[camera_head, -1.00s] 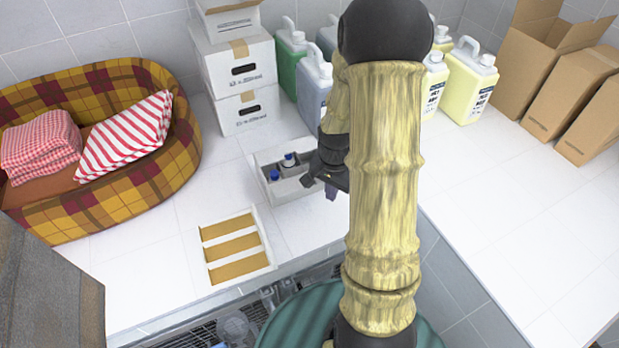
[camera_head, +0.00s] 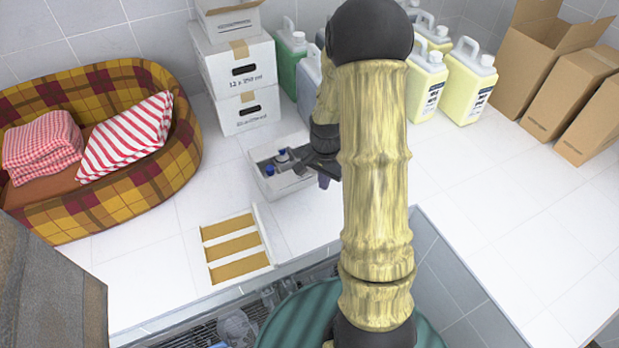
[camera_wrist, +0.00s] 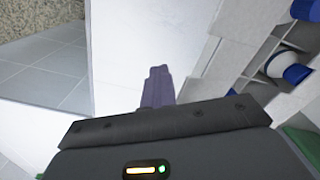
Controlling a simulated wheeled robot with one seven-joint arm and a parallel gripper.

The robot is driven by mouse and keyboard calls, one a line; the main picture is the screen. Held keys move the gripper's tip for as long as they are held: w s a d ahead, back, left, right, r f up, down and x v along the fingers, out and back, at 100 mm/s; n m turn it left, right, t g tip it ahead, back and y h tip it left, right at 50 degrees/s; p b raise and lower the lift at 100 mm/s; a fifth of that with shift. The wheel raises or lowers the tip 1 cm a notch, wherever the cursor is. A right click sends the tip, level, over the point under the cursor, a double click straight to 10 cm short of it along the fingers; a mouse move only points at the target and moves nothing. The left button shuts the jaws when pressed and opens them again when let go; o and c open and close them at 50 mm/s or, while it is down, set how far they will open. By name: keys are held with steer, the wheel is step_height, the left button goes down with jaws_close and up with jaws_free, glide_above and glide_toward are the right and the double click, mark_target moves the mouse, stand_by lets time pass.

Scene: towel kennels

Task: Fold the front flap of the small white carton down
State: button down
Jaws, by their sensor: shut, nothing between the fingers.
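The small white carton (camera_head: 292,184) stands on the white counter, left of my gripper in the head view. It is open at the top, and blue-capped bottles (camera_head: 283,155) sit inside. In the wrist view the carton (camera_wrist: 242,55) is at the upper right, with grey dividers and blue-and-white caps (camera_wrist: 288,66). My gripper (camera_head: 324,181) is shut and empty at the carton's right side; its dark fingers show in the wrist view (camera_wrist: 157,84), beside the carton's white outer side. I cannot tell whether they touch it. The front flap's angle is not clear; my arm covers the area to the right.
A shallow white tray with tan strips (camera_head: 264,232) lies in front of the carton. Stacked white boxes (camera_head: 232,75) and jugs (camera_head: 427,85) stand behind. A plaid pet bed (camera_head: 100,200) is at left, brown cartons (camera_head: 556,98) at right. The counter's front edge is close.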

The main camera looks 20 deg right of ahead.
steer(key=shift+w, duration=0.4)
steer(key=shift+r, duration=0.15)
steer(key=shift+w+r+p, duration=0.25)
steer(key=shift+r+p, duration=0.5)
steer(key=shift+r, duration=0.1)
steer(key=shift+w+r+p, duration=0.25)
steer(key=shift+r+p, duration=0.55)
steer(key=shift+r, duration=0.1)
steer(key=shift+w+r+p, duration=0.25)
steer(key=shift+r+p, duration=0.5)
steer(key=shift+r, duration=0.1)
steer(key=s+r+p, duration=0.3)
steer(key=r, duration=0.3)
steer(key=shift+p, duration=0.4)
